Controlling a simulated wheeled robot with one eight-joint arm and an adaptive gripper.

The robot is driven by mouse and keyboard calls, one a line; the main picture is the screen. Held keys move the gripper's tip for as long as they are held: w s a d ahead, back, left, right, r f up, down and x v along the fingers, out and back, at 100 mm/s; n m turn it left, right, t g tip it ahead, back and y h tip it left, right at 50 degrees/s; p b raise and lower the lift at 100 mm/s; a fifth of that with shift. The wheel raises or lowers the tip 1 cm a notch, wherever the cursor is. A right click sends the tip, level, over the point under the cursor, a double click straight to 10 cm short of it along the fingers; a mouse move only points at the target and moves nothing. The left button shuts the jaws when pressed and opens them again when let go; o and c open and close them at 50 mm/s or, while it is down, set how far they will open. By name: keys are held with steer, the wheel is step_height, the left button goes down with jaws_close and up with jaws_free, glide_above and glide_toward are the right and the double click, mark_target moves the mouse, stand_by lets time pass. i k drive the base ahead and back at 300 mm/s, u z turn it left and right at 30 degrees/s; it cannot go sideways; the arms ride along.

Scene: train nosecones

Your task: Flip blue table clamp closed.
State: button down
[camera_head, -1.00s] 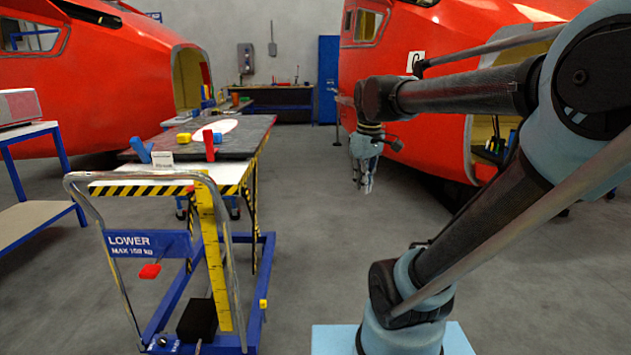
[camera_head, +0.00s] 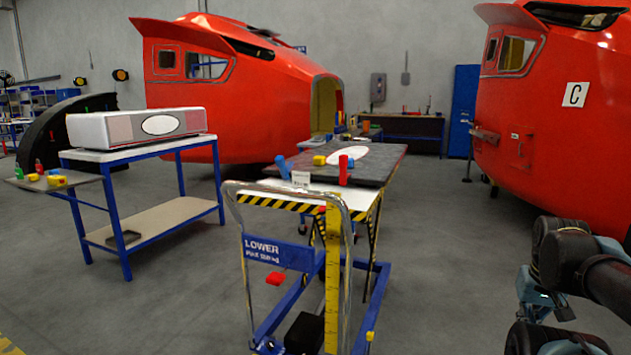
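The blue table clamp (camera_head: 282,167) stands up at a tilt at the left front edge of the dark-topped lift table (camera_head: 376,172). A red clamp (camera_head: 344,169) stands upright to its right. My gripper (camera_head: 535,305) is at the lower right of the picture, far to the right of the table and apart from both clamps. It is small and partly covered by my arm, so I cannot see whether its fingers are open.
The lift trolley's metal push handle (camera_head: 237,225) rises in front of the table. A blue-framed bench (camera_head: 140,155) stands left. Red train nosecones stand at the back (camera_head: 215,100) and right (camera_head: 570,120). Grey floor is open between trolley and right nosecone.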

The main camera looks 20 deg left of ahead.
mark_target(280, 160)
steer(key=u, duration=1.6)
steer(key=k, duration=1)
steer(key=z, duration=0.35)
steer(key=i, duration=0.7)
steer(key=u, duration=0.1)
